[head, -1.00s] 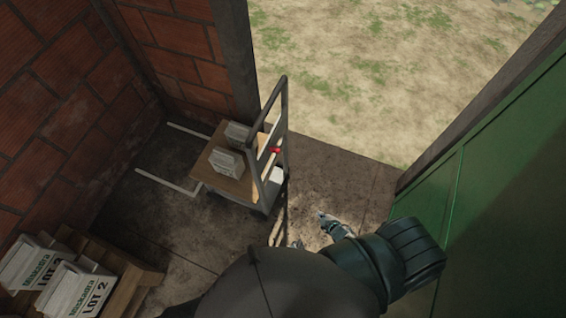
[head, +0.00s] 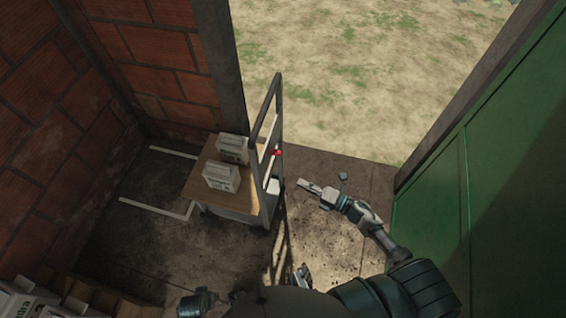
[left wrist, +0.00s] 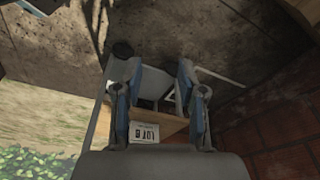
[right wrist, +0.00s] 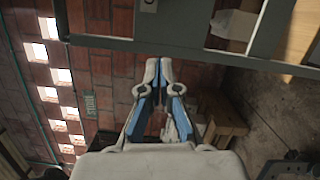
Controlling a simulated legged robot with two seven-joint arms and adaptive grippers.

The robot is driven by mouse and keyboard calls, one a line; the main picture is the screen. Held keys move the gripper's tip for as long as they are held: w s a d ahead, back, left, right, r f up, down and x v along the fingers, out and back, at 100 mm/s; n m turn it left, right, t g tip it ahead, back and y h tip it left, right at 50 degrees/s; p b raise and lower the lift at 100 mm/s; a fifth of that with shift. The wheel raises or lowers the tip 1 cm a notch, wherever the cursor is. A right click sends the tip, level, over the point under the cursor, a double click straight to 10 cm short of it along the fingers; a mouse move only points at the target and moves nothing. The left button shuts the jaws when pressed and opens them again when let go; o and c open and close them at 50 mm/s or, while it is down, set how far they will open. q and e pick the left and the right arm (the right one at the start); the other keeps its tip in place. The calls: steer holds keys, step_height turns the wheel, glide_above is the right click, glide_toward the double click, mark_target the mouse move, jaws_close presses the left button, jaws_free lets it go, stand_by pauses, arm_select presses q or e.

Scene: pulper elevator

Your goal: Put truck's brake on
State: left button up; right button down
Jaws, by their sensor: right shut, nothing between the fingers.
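The truck is a trolley with a wooden deck (head: 198,181) and an upright grey handle frame (head: 279,120) on its right side. A small red knob (head: 278,153) sits on that frame; I take it for the brake. My right gripper (head: 308,187) is shut and empty, to the right of and below the knob in the head view, apart from it. In the right wrist view its fingertips (right wrist: 159,63) meet below a grey bar of the frame (right wrist: 190,50). My left gripper (left wrist: 160,68) is open and empty, with the truck behind it in the left wrist view. The red knob is not visible in either wrist view.
Two boxes (head: 221,177) stand on the deck. White floor lines (head: 150,207) lie left of the truck. A brick wall (head: 150,50) is behind, a green panel (head: 490,170) on the right. More boxes (head: 25,300) sit at lower left. Open ground lies outside the doorway.

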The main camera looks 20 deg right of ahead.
mark_target(277, 152)
arm_select(q)
steer(key=shift+w+a+r, duration=0.15)
steer(key=shift+w+r, duration=0.05)
steer(key=shift+r, duration=0.35)
arm_select(e)
steer(key=w+a+r, duration=0.1)
steer(key=w+a, duration=0.3)
steer(key=w, duration=0.6)
steer(key=shift+w+a, duration=0.35)
steer(key=shift+a, duration=0.05)
arm_select(q)
steer(key=shift+s, duration=0.1)
arm_select(e)
steer(key=shift+d, duration=0.15)
